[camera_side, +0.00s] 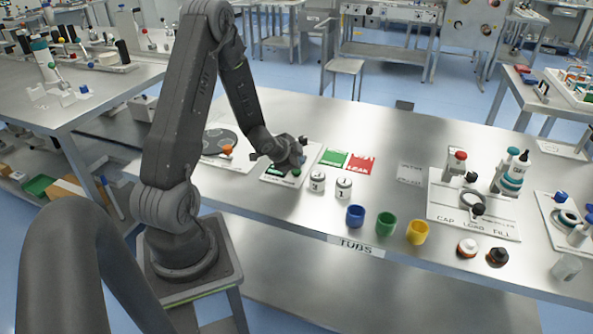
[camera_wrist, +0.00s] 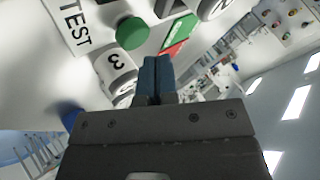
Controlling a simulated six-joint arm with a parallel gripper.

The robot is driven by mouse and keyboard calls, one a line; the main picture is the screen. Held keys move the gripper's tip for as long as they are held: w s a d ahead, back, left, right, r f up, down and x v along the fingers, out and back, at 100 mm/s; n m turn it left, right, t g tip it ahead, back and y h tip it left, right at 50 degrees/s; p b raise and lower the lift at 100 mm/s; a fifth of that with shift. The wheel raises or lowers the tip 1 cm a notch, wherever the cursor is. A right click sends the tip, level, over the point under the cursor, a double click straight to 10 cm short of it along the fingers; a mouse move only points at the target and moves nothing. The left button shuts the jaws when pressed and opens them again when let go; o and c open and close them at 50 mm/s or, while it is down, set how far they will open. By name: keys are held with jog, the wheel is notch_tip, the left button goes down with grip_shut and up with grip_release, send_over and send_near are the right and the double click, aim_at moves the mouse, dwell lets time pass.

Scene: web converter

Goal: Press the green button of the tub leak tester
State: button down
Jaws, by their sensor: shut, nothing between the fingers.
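The tub leak tester (camera_side: 306,158) is a white plate on the bench, largely hidden under my gripper in the side view. Its round green button (camera_wrist: 131,33) shows clearly in the wrist view, beside the printed word TEST (camera_wrist: 74,27). My gripper (camera_side: 302,163) is over the tester plate. In the wrist view its blue fingers (camera_wrist: 156,62) are shut together with nothing between them. The button appears up and left of the fingertips there, with a visible gap in the picture. In the side view I cannot tell the height of the fingertips above the button.
White numbered cylinders (camera_side: 344,187) stand right of the tester; the one marked 3 (camera_wrist: 116,65) is close to my fingers. Green (camera_side: 334,157) and red (camera_side: 361,164) cards lie behind. Blue (camera_side: 355,215), green (camera_side: 385,223) and yellow (camera_side: 417,231) tubs line the front.

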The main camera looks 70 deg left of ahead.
aim_at(298, 171)
jog(key=shift+r, duration=2.5)
jog(key=shift+d+r, duration=0.1)
jog(key=shift+r, duration=0.1)
jog(key=s+d+r+n+g+y, duration=0.15)
jog(key=d+r+n, duration=0.25)
jog(key=d+r, duration=1)
jog(key=s+d+r+h, duration=0.2)
jog(key=s+d, duration=0.4)
jog(key=d, duration=0.1)
jog(key=s+d+r+g+h, duration=0.1)
jog(key=s+d+r+h, duration=0.1)
jog(key=s+d, duration=0.5)
jog(key=shift+s+d+r+n+h, duration=0.2)
jog(key=shift+d+r+n+h, duration=0.2)
jog(key=shift+d+r, duration=0.3)
